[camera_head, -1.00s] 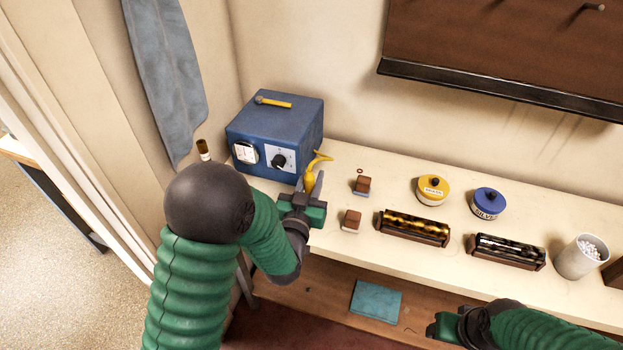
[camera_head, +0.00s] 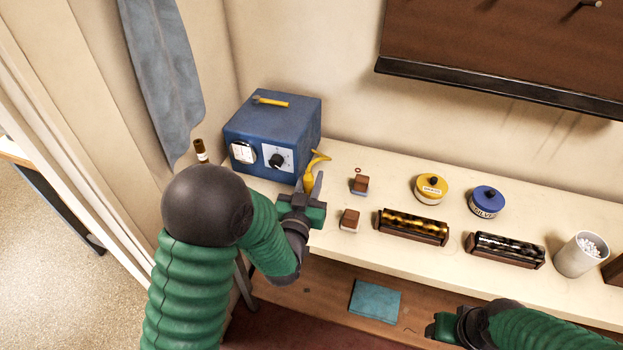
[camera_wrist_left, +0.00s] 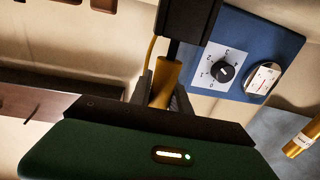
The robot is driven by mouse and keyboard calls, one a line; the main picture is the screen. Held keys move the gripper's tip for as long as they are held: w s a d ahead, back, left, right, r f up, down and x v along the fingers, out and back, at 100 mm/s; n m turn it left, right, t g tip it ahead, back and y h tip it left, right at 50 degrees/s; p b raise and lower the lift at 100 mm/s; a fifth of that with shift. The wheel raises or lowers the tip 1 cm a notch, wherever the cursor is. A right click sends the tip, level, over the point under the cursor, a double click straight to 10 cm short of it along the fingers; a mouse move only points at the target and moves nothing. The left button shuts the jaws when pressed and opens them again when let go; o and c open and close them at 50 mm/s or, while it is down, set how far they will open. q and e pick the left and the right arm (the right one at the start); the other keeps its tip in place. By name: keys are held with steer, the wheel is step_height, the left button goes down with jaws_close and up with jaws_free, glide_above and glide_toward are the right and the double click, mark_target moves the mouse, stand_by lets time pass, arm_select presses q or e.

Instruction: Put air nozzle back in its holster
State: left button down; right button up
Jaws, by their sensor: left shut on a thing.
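The yellow air nozzle (camera_head: 309,180) stands roughly upright between the fingers of my left gripper (camera_head: 311,188), just right of the blue box. In the left wrist view the yellow nozzle (camera_wrist_left: 163,83) sits between the two dark fingers of my left gripper (camera_wrist_left: 162,92), which is shut on it. A dark block with a post (camera_wrist_left: 188,18) is beyond it there; I cannot tell whether this is the holster. No holster shows clearly in the head view. My right gripper (camera_head: 442,327) is low at the front right; its fingers do not show clearly.
The blue box (camera_head: 272,135) with dial and gauge stands close left of the nozzle. Small brown blocks (camera_head: 349,220), a yellow tin (camera_head: 431,187), a blue tin (camera_head: 487,201) and two racks (camera_head: 412,226) stand to the right. A teal pad (camera_head: 375,300) lies on the lower shelf.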

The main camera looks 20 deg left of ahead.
arm_select(q)
steer(key=shift+f+b, duration=2.45)
steer(key=shift+f, duration=0.2)
steer(key=shift+r, duration=0.2)
steer(key=shift+r+p, duration=1.95)
steer(key=shift+r, duration=0.45)
steer(key=shift+b, duration=0.55)
steer(key=shift+f+b, duration=2.4)
steer(key=shift+f, duration=0.15)
steer(key=c, duration=1.2)
jaws_free()
steer(key=shift+o, duration=0.3)
